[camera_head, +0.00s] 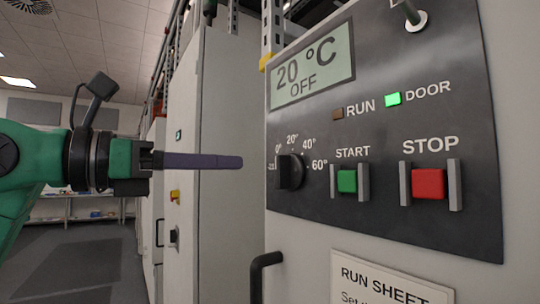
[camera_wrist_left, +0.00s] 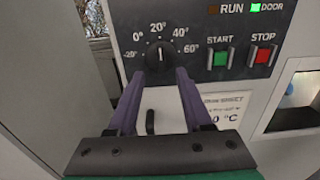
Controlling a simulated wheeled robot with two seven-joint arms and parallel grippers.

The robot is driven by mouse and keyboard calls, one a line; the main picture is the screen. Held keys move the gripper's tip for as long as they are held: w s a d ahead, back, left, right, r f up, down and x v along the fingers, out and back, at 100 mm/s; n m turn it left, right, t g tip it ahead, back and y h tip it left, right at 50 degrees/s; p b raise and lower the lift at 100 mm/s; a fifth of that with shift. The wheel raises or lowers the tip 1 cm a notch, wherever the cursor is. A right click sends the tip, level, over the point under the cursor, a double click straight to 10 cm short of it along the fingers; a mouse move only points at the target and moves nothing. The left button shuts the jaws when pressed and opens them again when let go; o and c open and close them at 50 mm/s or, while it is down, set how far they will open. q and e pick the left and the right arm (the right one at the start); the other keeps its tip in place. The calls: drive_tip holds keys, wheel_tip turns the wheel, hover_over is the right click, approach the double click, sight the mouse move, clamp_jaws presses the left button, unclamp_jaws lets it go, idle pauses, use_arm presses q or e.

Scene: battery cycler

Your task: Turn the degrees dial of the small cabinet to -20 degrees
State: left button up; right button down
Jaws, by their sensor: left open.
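The degrees dial (camera_head: 290,172) is a black knob on the dark panel (camera_head: 385,235) of the small cabinet, with marks from -20° to 60° around it. In the left wrist view the dial (camera_wrist_left: 159,55) has its white line pointing up, at about 20°. The display (camera_head: 313,72) reads 20 °C OFF. My left gripper (camera_head: 241,162), with purple fingers, is in front of the panel, to the left of the dial. In the left wrist view its open fingertips (camera_wrist_left: 164,73) are just below the dial, one to each side, with nothing between them. My right gripper is out of view.
Right of the dial are the green START button (camera_head: 347,181) and red STOP button (camera_head: 428,184), between grey guards. The DOOR lamp (camera_head: 393,99) is lit green; the RUN lamp (camera_head: 338,114) is dark. A black handle (camera_head: 259,275) juts out below. A run sheet (camera_head: 385,280) hangs under the panel.

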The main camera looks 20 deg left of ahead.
sight(276, 163)
use_arm(q)
drive_tip(key=p+x, duration=0.3)
drive_tip(key=x, duration=0.5)
drive_tip(key=shift+w+d+r, duration=0.2)
drive_tip(key=shift+w+d, duration=0.05)
drive_tip(key=shift+w+d+f, duration=0.1)
drive_tip(key=shift+w+f, duration=0.05)
drive_tip(key=shift+w, duration=0.05)
drive_tip(key=shift+s, duration=0.1)
clamp_jaws()
